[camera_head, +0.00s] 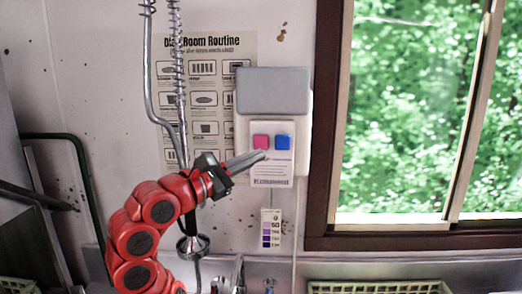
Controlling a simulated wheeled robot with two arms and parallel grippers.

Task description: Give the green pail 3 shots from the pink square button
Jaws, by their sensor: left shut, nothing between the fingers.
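My left gripper (261,154) is shut and empty. Its fingertips point right and lie just below the pink button in the picture. I cannot tell whether they touch the dispenser's face. The green pail does not show in this view. My right gripper is not in view.
A spring hose with a spray head (192,244) hangs left of the dispenser, close to my left arm. A poster (200,50) is behind it. A test-strip card (271,228) hangs below. A window (410,110) is at right, with a basket (380,287) below.

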